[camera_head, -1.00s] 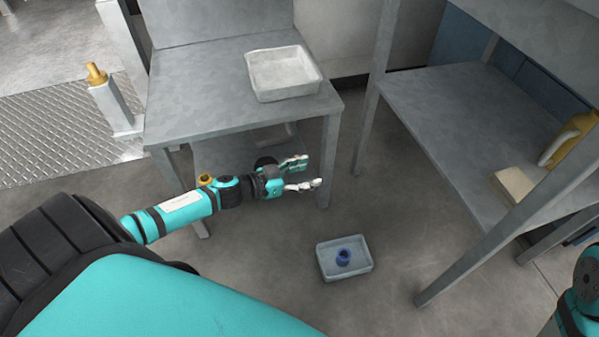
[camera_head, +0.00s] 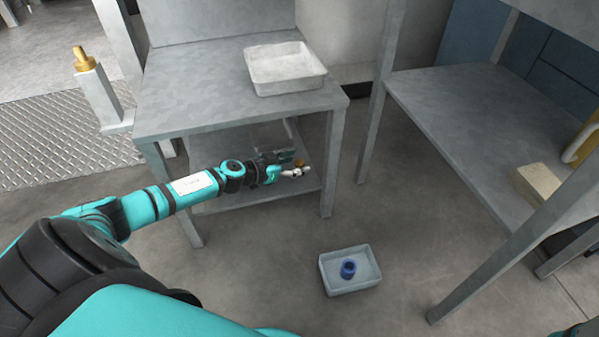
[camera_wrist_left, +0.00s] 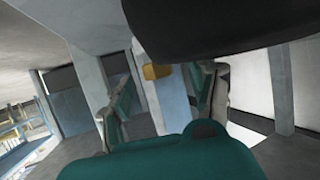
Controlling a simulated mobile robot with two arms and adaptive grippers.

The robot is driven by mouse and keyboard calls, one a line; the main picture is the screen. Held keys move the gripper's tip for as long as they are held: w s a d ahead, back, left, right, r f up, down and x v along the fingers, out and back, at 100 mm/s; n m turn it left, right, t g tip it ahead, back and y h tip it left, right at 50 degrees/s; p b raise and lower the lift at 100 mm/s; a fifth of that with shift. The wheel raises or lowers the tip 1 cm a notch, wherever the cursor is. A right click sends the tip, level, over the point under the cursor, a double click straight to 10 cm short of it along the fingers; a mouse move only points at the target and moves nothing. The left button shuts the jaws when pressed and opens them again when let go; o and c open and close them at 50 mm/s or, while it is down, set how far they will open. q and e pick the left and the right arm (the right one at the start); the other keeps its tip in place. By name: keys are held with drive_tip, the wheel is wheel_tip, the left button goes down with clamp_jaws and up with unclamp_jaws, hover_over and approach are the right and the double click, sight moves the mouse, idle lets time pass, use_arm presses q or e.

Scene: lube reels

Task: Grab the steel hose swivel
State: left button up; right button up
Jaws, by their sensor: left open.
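My left gripper (camera_head: 298,166) is open under the top of the grey table, over its lower shelf, with its fingers pointing right. In the left wrist view the two fingers (camera_wrist_left: 162,88) stand apart. A small brass-coloured piece (camera_wrist_left: 157,71) shows in the gap between them, seemingly beyond the tips. A small brownish spot (camera_head: 299,162) at the fingertips in the head view may be the same piece. I cannot tell whether it is the hose swivel; no clearly steel-coloured swivel shows. My right gripper is out of view.
The table (camera_head: 200,95) carries a pale tray (camera_head: 287,85); its legs flank my left arm. A floor bin (camera_head: 333,282) holds a blue part (camera_head: 348,268). A shelf unit (camera_head: 440,110) at right bears a beige block (camera_head: 538,184). A brass-topped post (camera_head: 98,95) stands at left.

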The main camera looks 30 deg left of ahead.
use_arm(q)
clamp_jaws()
idle(0.4)
